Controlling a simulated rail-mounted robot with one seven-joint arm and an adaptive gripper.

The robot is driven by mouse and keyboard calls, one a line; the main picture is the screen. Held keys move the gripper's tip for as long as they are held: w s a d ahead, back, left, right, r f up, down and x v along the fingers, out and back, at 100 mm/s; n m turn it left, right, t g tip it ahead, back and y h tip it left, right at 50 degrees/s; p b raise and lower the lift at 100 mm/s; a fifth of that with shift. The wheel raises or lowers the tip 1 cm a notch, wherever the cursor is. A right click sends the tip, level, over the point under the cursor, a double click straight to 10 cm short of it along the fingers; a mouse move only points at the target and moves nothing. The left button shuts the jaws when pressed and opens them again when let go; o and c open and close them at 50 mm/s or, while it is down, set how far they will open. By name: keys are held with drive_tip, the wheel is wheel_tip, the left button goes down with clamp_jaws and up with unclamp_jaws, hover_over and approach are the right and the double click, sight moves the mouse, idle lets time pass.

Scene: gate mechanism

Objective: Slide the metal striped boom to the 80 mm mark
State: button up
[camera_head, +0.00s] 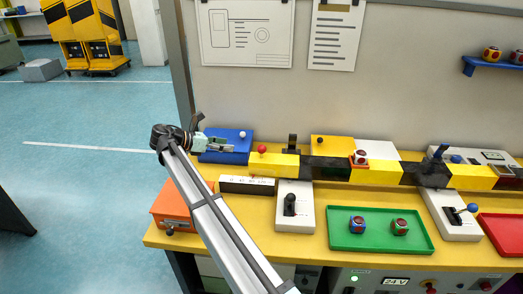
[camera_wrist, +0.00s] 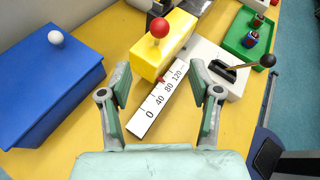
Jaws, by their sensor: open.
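The striped boom (camera_head: 274,165), yellow and black, lies lengthwise along the bench. A red ball knob (camera_head: 262,149) stands on its yellow left end; boom end (camera_wrist: 165,45) and knob (camera_wrist: 159,28) also show in the wrist view. A white scale (camera_head: 247,186) marked 0, 40, 80, 120 runs beside the boom (camera_wrist: 155,110). A small red pointer (camera_wrist: 162,80) sits at the boom's edge near the 80 to 120 stretch; its exact reading is unclear. My gripper (camera_head: 232,149) is open and empty, left of the knob. Its fingers (camera_wrist: 160,82) frame the scale in the wrist view, apart from the knob.
A blue box (camera_head: 226,146) with a white ball lies behind my gripper. A grey lever box (camera_head: 294,207) stands in front of the boom. A green tray (camera_head: 375,240) holds two dice-like blocks. A black bracket (camera_head: 432,172) surrounds the boom at right. An orange box (camera_head: 175,205) is at front left.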

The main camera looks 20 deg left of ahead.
sight(261, 148)
drive_tip(key=p+x, duration=0.3)
drive_tip(key=x, duration=1.2)
drive_tip(key=shift+w+d+f, duration=0.2)
drive_tip(key=shift+w+d, duration=0.05)
drive_tip(key=shift+r, duration=0.1)
clamp_jaws()
